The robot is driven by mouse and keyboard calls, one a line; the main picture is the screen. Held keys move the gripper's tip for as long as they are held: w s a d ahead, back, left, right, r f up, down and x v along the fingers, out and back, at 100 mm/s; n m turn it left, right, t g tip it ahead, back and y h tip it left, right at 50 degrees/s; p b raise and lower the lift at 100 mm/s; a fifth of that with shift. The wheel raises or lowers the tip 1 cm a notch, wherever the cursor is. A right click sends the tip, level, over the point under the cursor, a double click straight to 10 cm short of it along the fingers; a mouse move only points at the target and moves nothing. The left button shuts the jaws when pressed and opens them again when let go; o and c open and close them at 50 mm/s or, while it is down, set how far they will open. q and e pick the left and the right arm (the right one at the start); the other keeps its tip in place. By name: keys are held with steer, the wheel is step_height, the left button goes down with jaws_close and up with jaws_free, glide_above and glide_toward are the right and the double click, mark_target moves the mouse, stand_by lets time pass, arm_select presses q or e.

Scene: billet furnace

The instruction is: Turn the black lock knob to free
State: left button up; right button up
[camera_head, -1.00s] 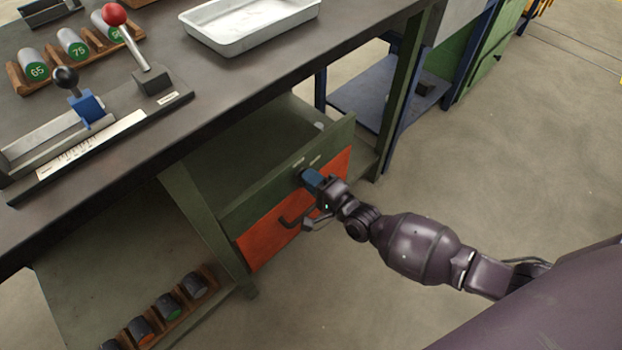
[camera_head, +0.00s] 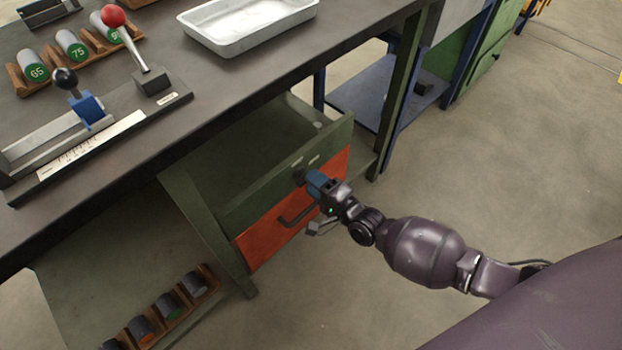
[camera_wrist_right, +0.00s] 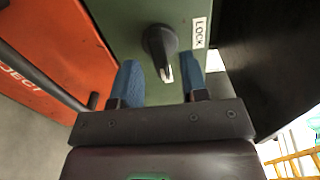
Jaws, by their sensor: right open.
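The black lock knob (camera_wrist_right: 160,45) sits on the green front panel in the right wrist view, with a white mark at its lower end. A LOCK label (camera_wrist_right: 199,32) is to its right. In the head view the knob (camera_head: 299,176) is small, just left of my blue fingertips. My right gripper (camera_wrist_right: 162,82) is open, its two blue fingers apart and pointing at the panel, with the knob's white-marked end between and just beyond them. It also shows in the head view (camera_head: 314,184). My left gripper is in neither view.
An orange drawer front (camera_head: 262,238) with a dark handle (camera_head: 296,218) lies below the knob. The dark worktop (camera_head: 205,95) overhangs to the left, carrying a white tray (camera_head: 250,38) and a red-ball lever (camera_head: 113,15). Open floor lies to the right.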

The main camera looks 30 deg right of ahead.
arm_select(q)
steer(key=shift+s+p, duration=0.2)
steer(key=shift+p, duration=0.45)
arm_select(e)
steer(key=v, duration=0.9)
